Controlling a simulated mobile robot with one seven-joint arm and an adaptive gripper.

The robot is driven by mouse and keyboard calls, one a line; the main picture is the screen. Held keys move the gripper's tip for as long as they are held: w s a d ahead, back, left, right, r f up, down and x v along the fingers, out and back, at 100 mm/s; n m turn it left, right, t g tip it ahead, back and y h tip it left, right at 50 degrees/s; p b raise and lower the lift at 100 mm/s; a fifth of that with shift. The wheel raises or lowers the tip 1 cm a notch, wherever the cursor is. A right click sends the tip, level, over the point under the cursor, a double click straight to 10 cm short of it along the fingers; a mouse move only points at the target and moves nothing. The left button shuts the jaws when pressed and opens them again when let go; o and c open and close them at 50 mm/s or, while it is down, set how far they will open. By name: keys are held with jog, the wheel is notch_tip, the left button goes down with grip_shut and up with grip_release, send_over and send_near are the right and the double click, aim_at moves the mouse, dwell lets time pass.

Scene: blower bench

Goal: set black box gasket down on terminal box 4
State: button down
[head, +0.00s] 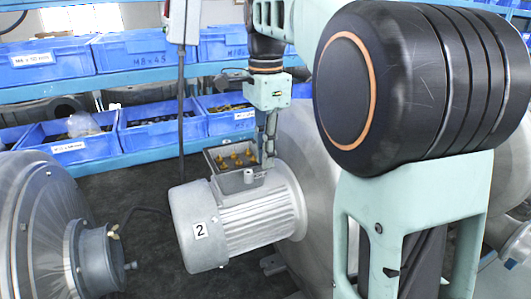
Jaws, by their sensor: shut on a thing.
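A grey motor (240,220) carries a plate with the number 2; no number 4 shows. On its top is an open terminal box (240,182) with several brass terminals (237,158) inside. A thin dark rim (212,162) runs around the box mouth and looks like the black box gasket. I cannot tell whether it rests on the box or is held just above it. My gripper (268,161) points down at the right side of the box, shut on what seems to be the gasket's right edge. The fingertips are small, and the gripped part is mostly hidden.
Blue bins (160,132) with parts line the shelf behind. A large metal blower housing (45,225) stands at the left, and another (310,150) is behind the motor at the right. A grey control box on a post (182,20) hangs left of my gripper. Dark floor lies between.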

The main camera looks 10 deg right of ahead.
jog(key=c, duration=1.9)
grip_release()
jog(key=shift+c, duration=0.2)
notch_tip(320, 180, up, 12)
